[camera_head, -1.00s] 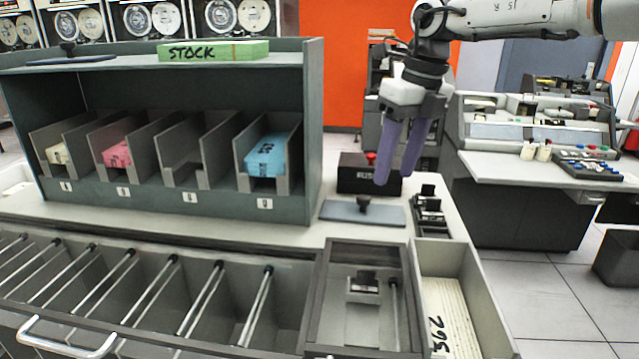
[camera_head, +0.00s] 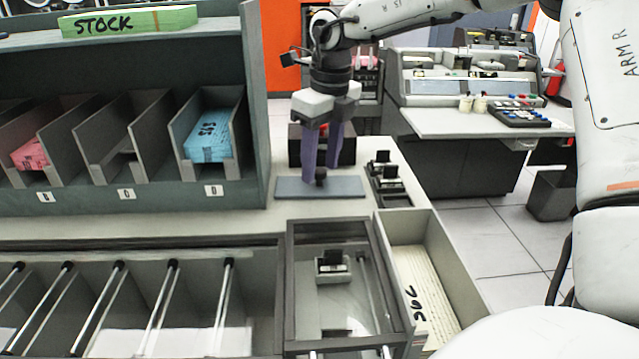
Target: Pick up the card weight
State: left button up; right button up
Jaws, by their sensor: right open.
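The card weight (camera_head: 345,187) is a flat blue-grey plate with a small black knob (camera_head: 320,178) in its middle. It lies flat on the light counter, right of the stock shelf. My right gripper (camera_head: 320,170) points down over it with its two purple fingers apart. The fingertips are at about the height of the knob, one to each side of it in the picture. I cannot tell whether they touch the knob. The gripper holds nothing. My left gripper is out of view.
A black box (camera_head: 294,150) with a red button stands behind the weight. Small black devices (camera_head: 384,175) sit to its right. The shelf (camera_head: 258,130) with card bins stands left. In front are a recessed tray (camera_head: 303,290) and a bin of cards (camera_head: 450,290).

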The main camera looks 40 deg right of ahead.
jog(key=shift+f, duration=0.35)
jog(key=shift+w, duration=0.1)
grip_shut()
jog(key=shift+r, duration=0.1)
jog(key=shift+r, duration=0.15)
